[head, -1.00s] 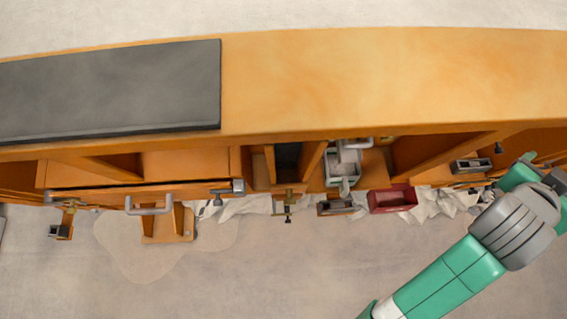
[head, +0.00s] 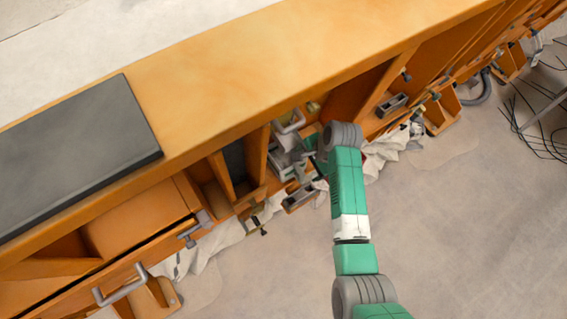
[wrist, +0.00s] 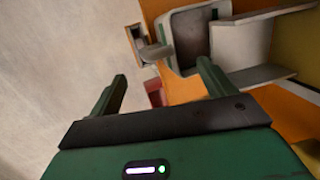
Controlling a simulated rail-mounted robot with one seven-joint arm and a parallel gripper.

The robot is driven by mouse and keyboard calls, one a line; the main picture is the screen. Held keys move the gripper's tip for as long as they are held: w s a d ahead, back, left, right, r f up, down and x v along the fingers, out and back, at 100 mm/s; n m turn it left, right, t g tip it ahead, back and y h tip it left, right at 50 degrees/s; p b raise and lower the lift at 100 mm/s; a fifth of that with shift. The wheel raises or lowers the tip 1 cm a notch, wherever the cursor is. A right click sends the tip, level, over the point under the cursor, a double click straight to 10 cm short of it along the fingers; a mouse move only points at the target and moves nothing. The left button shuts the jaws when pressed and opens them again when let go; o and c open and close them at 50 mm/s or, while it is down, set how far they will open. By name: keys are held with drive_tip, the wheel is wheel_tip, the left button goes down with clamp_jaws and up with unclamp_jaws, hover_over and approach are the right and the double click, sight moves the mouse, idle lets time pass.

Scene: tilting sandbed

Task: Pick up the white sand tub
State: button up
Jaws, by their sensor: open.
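A pale, white-grey open tub (wrist: 187,38) is near the top middle of the wrist view, with a darker inside. In the head view the pale tub (head: 283,160) sits in the bench front, partly crowded by my arm. My gripper (wrist: 160,84) is open and empty, its two green fingers apart. In the wrist view the tub lies beyond the fingertips, above the right finger, and appears apart from them. In the head view my wrist hides the fingertips.
The orange bench (head: 260,70) carries a dark slab (head: 75,150). A red box (wrist: 153,90) shows between my fingers. Pale flat panels (wrist: 240,42) stand right of the tub. A grey handle (head: 292,122) is beside it. Crumpled cloth (head: 205,255) lies below.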

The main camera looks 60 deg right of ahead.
sight(301, 170)
drive_tip(key=x, duration=0.7)
drive_tip(key=shift+s+a, duration=0.15)
drive_tip(key=shift+a, duration=0.05)
clamp_jaws()
